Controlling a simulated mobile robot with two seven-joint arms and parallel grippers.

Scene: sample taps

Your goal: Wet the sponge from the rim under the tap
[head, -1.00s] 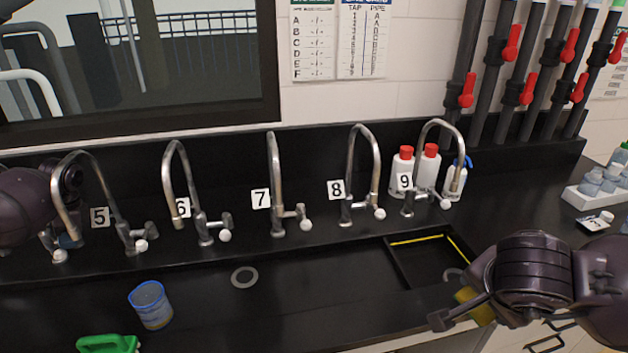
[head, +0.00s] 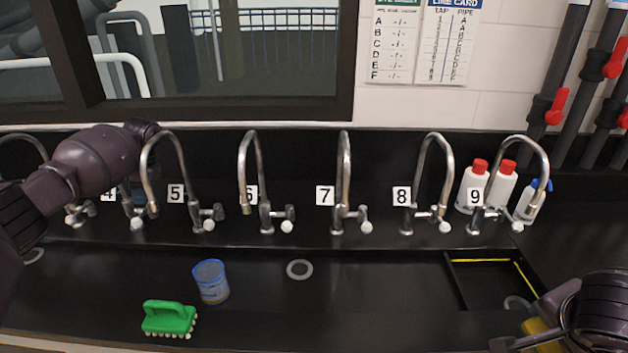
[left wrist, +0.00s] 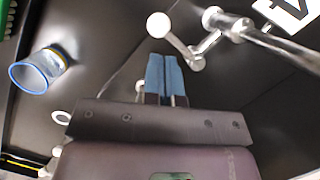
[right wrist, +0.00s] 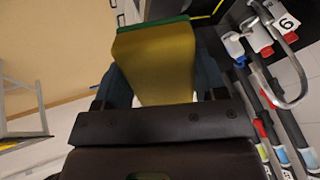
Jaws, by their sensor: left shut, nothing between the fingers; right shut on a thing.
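The yellow sponge with a green face (right wrist: 155,60) is between the blue fingers of my right gripper (right wrist: 160,85), which is shut on it. In the head view the sponge (head: 541,336) shows partly at the lower right, by the sink's right end. My left gripper (head: 137,192) is shut and empty beside tap 4, partly hidden by my arm; its closed blue fingers (left wrist: 166,78) show in the left wrist view, close to a tap handle (left wrist: 159,25). Taps numbered 4 to 9 line the back, including tap 7 (head: 343,185) and tap 9 (head: 510,185). I see no water running.
A blue-rimmed cup (head: 211,283) and a green brush (head: 169,318) stand in the black sink (head: 380,285). A yellow-edged recess (head: 485,285) is at the right. Red-capped bottles (head: 472,188) stand behind tap 9.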

